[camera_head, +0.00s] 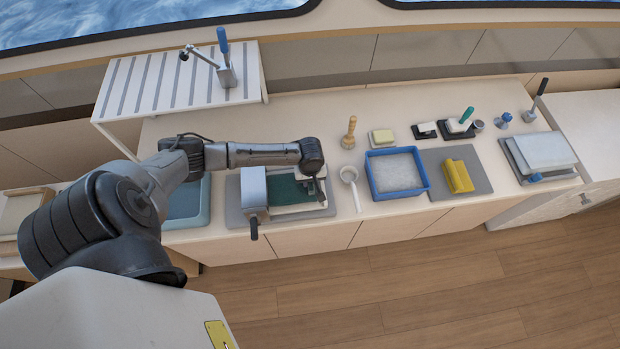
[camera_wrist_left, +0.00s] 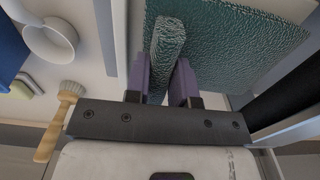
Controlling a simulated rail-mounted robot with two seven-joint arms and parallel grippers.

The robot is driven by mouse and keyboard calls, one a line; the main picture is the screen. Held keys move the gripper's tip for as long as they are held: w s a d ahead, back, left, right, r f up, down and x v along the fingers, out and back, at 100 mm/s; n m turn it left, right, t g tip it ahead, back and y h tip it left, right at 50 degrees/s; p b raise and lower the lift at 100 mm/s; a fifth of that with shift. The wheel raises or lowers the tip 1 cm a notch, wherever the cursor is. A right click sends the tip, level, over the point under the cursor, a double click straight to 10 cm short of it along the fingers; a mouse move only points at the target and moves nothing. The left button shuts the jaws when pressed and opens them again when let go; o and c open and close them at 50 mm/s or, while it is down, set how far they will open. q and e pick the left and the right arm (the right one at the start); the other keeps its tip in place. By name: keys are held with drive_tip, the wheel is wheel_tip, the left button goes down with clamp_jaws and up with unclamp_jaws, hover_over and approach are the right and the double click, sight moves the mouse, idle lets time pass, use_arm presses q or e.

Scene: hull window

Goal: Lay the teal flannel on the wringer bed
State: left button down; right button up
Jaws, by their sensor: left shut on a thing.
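The teal flannel (camera_head: 283,189) lies over the pale wringer bed (camera_head: 300,209), right of the wringer's grey roller housing (camera_head: 253,187). My left gripper (camera_head: 319,191) is at the bed's right end. In the left wrist view the purple fingers of my left gripper (camera_wrist_left: 162,88) are shut on a pinched fold of the flannel (camera_wrist_left: 240,40), and the rest spreads out flat beside the fold. My arm hides part of the flannel's far side in the head view. My right gripper is in neither view.
A blue tray (camera_head: 427,178) and a yellow sponge (camera_head: 457,176) lie further right. A teal basin (camera_head: 184,222) is to the left. A slatted rack (camera_head: 128,88) stands behind.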

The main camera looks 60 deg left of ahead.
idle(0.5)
use_arm(q)
drive_tip(key=shift+f, duration=0.25)
idle(0.3)
drive_tip(key=c, duration=0.9)
unclamp_jaws()
